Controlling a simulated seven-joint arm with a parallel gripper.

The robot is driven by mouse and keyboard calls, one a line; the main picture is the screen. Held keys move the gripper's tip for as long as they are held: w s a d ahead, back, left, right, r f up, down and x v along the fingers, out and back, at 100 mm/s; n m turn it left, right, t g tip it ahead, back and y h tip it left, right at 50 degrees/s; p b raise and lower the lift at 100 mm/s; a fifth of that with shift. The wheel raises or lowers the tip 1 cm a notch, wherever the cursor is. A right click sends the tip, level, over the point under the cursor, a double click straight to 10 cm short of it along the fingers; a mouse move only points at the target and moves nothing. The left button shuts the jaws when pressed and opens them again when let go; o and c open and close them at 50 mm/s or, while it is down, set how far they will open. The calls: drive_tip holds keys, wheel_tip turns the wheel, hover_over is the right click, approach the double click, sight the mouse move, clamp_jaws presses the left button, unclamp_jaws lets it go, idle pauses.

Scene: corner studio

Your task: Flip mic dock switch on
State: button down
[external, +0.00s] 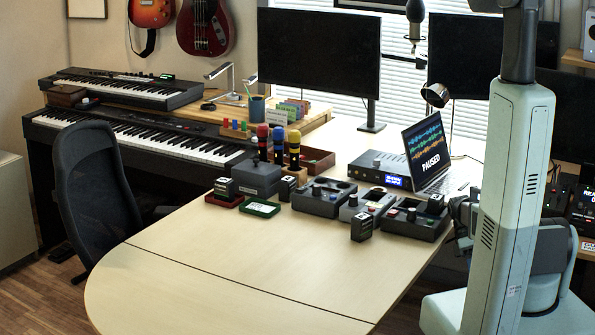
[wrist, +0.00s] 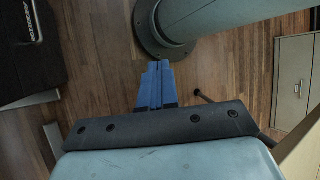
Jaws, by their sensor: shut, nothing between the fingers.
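The grey dock box (external: 257,178) stands on the desk at the left of the device row in the external view. Several microphones with red, blue and yellow heads stand upright at it or just behind it; a yellow-headed microphone (external: 294,142) is rightmost. I cannot make out a dock switch or its position. My gripper (wrist: 157,68) shows in the wrist view with its blue fingers together and empty, over the wooden floor. The dock is not in the wrist view. In the external view my arm stands at the right, away from the dock, and the fingers cannot be made out.
More control boxes (external: 322,198) and an audio unit (external: 385,174) with a lit display line the desk, with an open laptop (external: 428,155) behind. A small black block (external: 361,227) stands in front. The near desk surface (external: 250,260) is clear. A chair (external: 100,190) is at left.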

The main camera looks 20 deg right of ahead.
drive_tip(key=w+a+r+n+t, duration=0.3)
drive_tip(key=w+r, duration=0.6)
drive_tip(key=r, duration=0.2)
drive_tip(key=w+a+r+n+t, duration=0.2)
drive_tip(key=w+a+r+n, duration=0.15)
drive_tip(key=w+r, duration=0.7)
wheel_tip(320, 180, up, 9)
drive_tip(key=m+t+y, duration=0.1)
drive_tip(key=m+t, duration=0.1)
drive_tip(key=m, duration=0.7)
hover_over(299, 189)
drive_tip(key=w+d, duration=0.2)
drive_tip(key=shift+s+a+n, duration=0.2)
drive_tip(key=shift+n, duration=0.05)
drive_tip(key=f, duration=0.4)
drive_tip(key=s+f, duration=0.1)
drive_tip(key=f, duration=0.4)
drive_tip(key=a+f, duration=0.1)
drive_tip(key=f, duration=0.4)
drive_tip(key=shift+s+a, duration=0.1)
drive_tip(key=shift+s, duration=0.05)
